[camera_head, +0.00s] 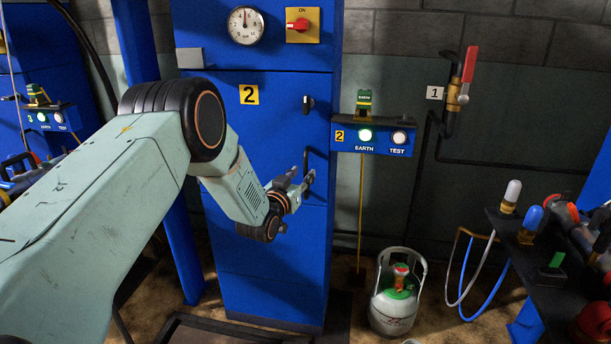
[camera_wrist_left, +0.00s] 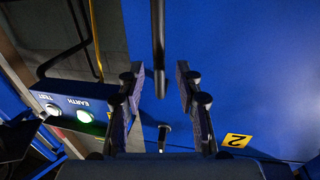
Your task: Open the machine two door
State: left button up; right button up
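Machine two (camera_head: 262,240) is a tall blue cabinet with a yellow "2" label (camera_head: 249,95), which shows upside down in the left wrist view (camera_wrist_left: 235,141). Its door looks closed. A dark vertical bar handle (camera_head: 306,160) is on the door's right side, below a small dark latch (camera_head: 308,104). My left gripper (camera_head: 301,176) is at the handle. In the left wrist view its fingers (camera_wrist_left: 160,68) are open, with the handle bar (camera_wrist_left: 158,45) showing between them and no clear contact. The latch (camera_wrist_left: 163,132) shows below the bar's end. My right gripper is not in view.
A blue EARTH/TEST box (camera_head: 375,139) with a lit green button sticks out right of the cabinet. A gas cylinder (camera_head: 396,298) stands on the floor at right. A dark bench (camera_head: 535,262) with fittings is at far right. Open floor lies between cylinder and bench.

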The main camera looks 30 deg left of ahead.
aim_at(305, 171)
pick_arm(q)
jog(key=shift+w+a+b, duration=0.1)
jog(key=shift+w+b, duration=0.4)
jog(key=shift+w, duration=1.15)
grip_shut()
